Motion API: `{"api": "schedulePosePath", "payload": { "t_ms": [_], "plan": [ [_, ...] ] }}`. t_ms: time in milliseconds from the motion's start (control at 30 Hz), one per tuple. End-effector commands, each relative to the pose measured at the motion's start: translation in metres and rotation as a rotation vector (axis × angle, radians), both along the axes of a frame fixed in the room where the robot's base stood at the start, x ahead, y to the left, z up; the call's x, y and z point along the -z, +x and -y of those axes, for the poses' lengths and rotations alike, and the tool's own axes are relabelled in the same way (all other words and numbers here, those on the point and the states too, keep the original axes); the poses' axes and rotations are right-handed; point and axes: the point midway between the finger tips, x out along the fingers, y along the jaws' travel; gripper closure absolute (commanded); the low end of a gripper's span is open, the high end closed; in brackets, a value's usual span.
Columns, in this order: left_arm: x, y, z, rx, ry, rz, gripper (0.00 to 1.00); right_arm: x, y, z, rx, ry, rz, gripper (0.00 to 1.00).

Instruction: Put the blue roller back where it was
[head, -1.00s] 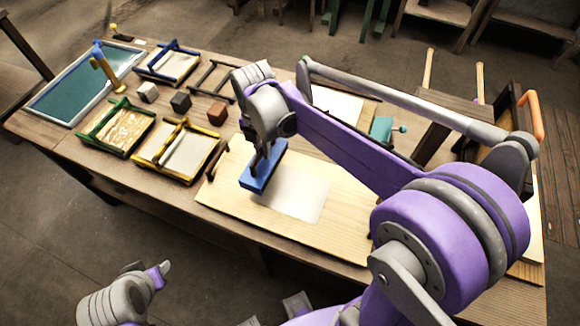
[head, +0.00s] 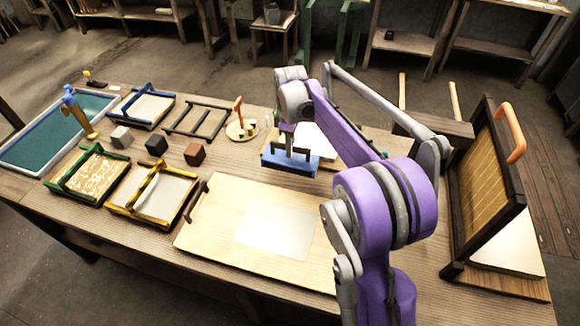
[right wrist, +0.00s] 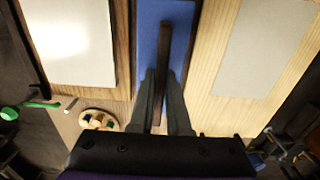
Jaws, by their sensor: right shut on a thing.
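The blue roller (head: 278,163), which looks like a flat blue block with a dark bar handle, is in my right gripper (head: 289,146). In the right wrist view the fingers close on the dark handle, with the blue body (right wrist: 149,40) beyond them. In the head view it shows just behind the pale wooden board (head: 205,235), which bears a light sheet (head: 275,232). Another pale board with a white sheet (head: 318,142) is behind it, partly hidden by my arm. Whether the roller touches the table I cannot tell. My left gripper is out of view.
A round tray (head: 236,136) with an orange-handled tool stands left of the roller. Blue (head: 150,106), green (head: 88,172) and yellow (head: 150,190) frames, several small cubes and a teal basin (head: 40,145) fill the left. A dark framed mould (head: 487,165) stands upright at right.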

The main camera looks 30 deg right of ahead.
Motion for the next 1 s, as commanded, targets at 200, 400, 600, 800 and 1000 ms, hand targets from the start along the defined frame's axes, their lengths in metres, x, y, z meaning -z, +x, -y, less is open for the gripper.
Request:
{"api": "schedulePosePath", "payload": {
  "t_ms": [200,400,600,800,1000],
  "plan": [
    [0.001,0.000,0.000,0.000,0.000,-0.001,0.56,0.023,0.000,0.000,-0.002,0.000,0.000,1.00],
    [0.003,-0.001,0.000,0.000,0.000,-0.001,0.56,0.048,0.000,-0.001,-0.004,0.000,0.000,1.00],
    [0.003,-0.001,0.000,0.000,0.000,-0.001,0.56,0.060,0.000,-0.001,-0.004,0.000,0.000,1.00],
    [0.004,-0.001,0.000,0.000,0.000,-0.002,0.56,0.061,0.000,-0.001,-0.004,0.000,0.000,1.00],
    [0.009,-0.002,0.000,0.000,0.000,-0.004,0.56,0.068,0.000,-0.001,-0.004,-0.001,-0.001,1.00]
  ]
}}
